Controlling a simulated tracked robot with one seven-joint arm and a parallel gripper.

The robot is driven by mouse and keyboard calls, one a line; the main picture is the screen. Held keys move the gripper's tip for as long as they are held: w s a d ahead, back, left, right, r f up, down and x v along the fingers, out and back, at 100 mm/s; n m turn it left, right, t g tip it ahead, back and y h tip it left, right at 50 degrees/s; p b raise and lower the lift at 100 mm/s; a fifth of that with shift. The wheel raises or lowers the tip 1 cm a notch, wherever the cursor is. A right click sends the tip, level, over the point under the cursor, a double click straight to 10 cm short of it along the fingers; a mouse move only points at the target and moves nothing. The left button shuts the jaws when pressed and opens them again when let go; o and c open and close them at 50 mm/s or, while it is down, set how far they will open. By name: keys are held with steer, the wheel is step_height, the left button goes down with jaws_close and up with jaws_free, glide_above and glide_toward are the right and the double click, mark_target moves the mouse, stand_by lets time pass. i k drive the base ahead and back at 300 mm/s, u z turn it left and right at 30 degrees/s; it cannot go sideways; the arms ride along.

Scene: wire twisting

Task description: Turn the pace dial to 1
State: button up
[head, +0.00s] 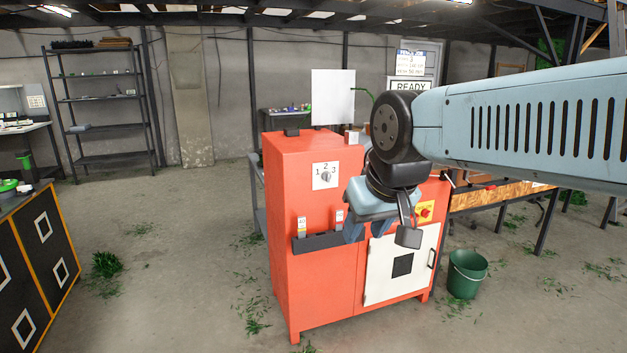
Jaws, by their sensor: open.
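The pace dial (326,175) is a small grey knob on a white plate marked 1, 2 and 3, on the upper front of the orange machine (312,270). It is too small to tell surely which number it points to. My gripper (369,234) hangs in front of the machine, lower and to the right of the dial and apart from it. Its fingers point down and are open, with nothing seen between them. The gripper and arm hide part of the machine's right upper front.
A dark tray (330,242) with two tagged items juts from the machine's front below the dial. A white door panel (400,265) and a red knob on a yellow plate (425,211) are at right. A green bucket (467,273) stands on the floor. The floor at left is mostly clear.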

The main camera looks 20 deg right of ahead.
mark_target(327, 175)
steer(key=i, duration=0.95)
steer(key=z, duration=0.05)
